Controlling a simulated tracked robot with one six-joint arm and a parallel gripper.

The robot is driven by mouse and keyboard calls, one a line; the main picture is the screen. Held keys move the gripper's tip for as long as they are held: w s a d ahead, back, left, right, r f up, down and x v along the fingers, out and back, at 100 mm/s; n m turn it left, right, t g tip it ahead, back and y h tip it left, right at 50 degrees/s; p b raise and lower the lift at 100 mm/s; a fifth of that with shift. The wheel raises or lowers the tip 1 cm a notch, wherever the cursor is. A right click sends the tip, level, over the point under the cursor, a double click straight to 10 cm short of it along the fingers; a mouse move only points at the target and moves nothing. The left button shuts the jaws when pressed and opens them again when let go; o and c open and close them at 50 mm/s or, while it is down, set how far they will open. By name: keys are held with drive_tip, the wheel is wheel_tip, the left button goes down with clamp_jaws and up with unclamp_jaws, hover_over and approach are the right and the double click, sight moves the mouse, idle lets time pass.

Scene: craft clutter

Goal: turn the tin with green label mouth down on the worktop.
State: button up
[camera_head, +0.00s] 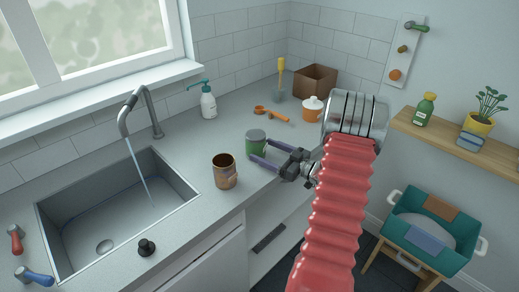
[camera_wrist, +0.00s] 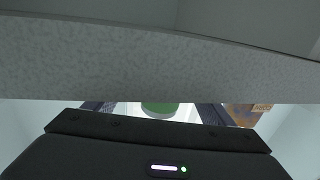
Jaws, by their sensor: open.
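The tin with green label (camera_head: 255,146) stands on end on the worktop (camera_head: 190,150), near its front edge. Its upper end looks grey; I cannot tell whether that is the mouth or the base. My gripper (camera_head: 260,149) is open and reaches in from the right, its two fingers low by the tin. In the wrist view the green of the tin (camera_wrist: 160,108) shows between the spread fingers (camera_wrist: 157,108). The pale worktop edge and my gripper's dark body hide much of it there. I see no grip on the tin.
A copper-brown mug (camera_head: 224,172) stands left of the tin, close to one finger. The sink (camera_head: 70,195) with running water lies further left. Behind are an orange-and-white pot (camera_head: 312,110), orange scoops (camera_head: 275,115), a soap bottle (camera_head: 208,103) and a cardboard box (camera_head: 315,82).

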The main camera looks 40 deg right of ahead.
drive_tip(key=v, duration=1)
drive_tip(key=shift+a, duration=0.1)
idle(0.7)
